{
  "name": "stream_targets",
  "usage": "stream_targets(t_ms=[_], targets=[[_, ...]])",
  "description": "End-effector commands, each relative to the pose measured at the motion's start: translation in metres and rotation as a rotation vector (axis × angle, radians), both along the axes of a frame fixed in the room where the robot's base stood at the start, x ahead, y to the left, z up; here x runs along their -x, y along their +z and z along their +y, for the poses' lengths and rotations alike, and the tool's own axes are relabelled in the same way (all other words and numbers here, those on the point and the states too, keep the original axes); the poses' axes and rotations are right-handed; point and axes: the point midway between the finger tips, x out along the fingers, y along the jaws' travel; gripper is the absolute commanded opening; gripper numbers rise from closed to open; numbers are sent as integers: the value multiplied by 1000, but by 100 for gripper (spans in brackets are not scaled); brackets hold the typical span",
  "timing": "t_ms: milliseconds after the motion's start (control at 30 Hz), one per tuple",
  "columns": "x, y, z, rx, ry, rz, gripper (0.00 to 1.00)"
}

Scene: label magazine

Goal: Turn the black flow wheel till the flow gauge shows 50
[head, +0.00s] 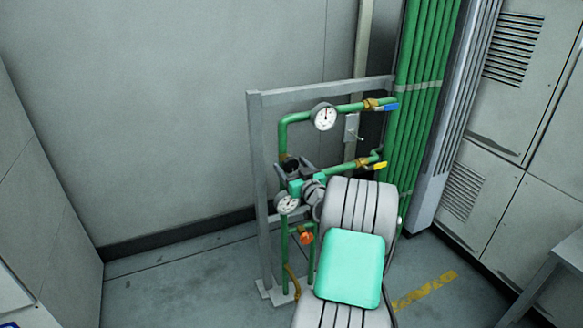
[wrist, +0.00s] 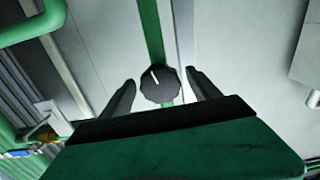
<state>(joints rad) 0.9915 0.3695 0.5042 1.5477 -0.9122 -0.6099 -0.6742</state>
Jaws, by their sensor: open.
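The black flow wheel (wrist: 160,87), a round dark knob with a white mark tilted slightly left of upright, shows in the wrist view in front of a green pipe. My gripper (wrist: 160,76) is open, with one dark finger on each side of the wheel and a visible gap to each. In the head view my gripper (head: 291,167) is at the pipe stand, and it and my arm hide most of the wheel. An upper round gauge (head: 323,117) has its needle near upright. A lower gauge (head: 287,204) is partly readable. I cannot tell which is the flow gauge; numbers are too small.
A grey frame (head: 255,150) carries the green pipes. A blue-handled valve (head: 391,107), a yellow-handled valve (head: 380,165) and an orange knob (head: 306,238) sit close by. Green vertical pipes (head: 420,80) stand at the right. The floor left of the frame is clear.

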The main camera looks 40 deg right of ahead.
Motion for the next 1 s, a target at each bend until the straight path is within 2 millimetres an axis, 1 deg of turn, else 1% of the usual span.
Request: stream_targets(t_ms=[67, 167, 833, 1000], targets=[[0, 0, 0, 0, 0, 0, 71], [0, 0, 0, 0, 0, 0, 65], [1, 0, 0, 0, 0, 1, 10], [1, 0, 0, -5, 0, 0, 9]])
